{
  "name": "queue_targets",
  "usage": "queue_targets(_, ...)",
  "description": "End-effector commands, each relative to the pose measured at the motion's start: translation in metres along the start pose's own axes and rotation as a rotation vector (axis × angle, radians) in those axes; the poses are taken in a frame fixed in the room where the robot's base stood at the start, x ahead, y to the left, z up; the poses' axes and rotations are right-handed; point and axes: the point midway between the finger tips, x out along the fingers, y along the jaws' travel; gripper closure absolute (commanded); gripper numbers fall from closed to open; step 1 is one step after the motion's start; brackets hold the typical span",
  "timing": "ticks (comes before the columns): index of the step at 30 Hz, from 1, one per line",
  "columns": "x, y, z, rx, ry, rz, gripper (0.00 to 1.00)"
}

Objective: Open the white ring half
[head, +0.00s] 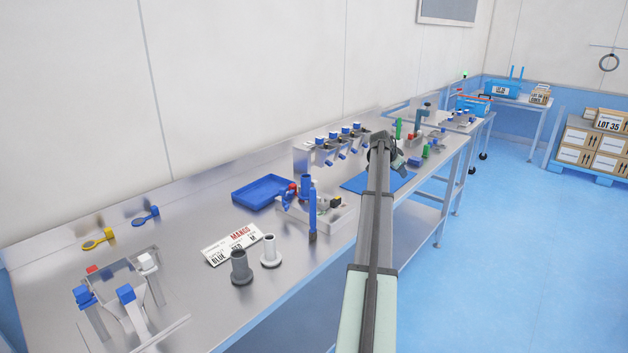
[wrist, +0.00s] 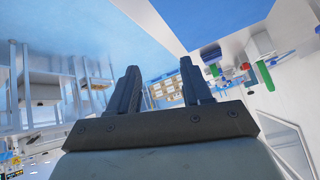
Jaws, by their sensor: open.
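My gripper (wrist: 160,66) is open and empty in the wrist view, with its two dark fingers apart. In the head view it is small and dark at the end of my outstretched arm (head: 394,160), above the bench around the blue mat. I cannot pick out the white ring half with certainty in either view. A white block (head: 148,261) sits on the metal fixture at the lower left, beside blue-topped posts. A white flanged tube (head: 270,250) stands upright on the bench, well left of my gripper.
A blue tray (head: 262,192), a grey flanged tube (head: 239,268) and a printed card (head: 233,244) are on the steel bench. A row of blue-topped dispensers (head: 340,142) stands at the back. A blue mat (head: 378,180) lies under my arm. Green parts (head: 398,129) stand beyond it.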

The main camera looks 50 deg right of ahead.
Motion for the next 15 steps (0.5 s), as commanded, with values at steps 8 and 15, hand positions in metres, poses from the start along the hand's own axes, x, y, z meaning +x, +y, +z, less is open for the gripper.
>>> queue_targets(8,-0.156,-0.094,0.094,-0.140,-0.418,0.033,0.51)
queue_targets(15,-0.266,-0.126,0.150,-0.304,-0.673,0.042,0.51)
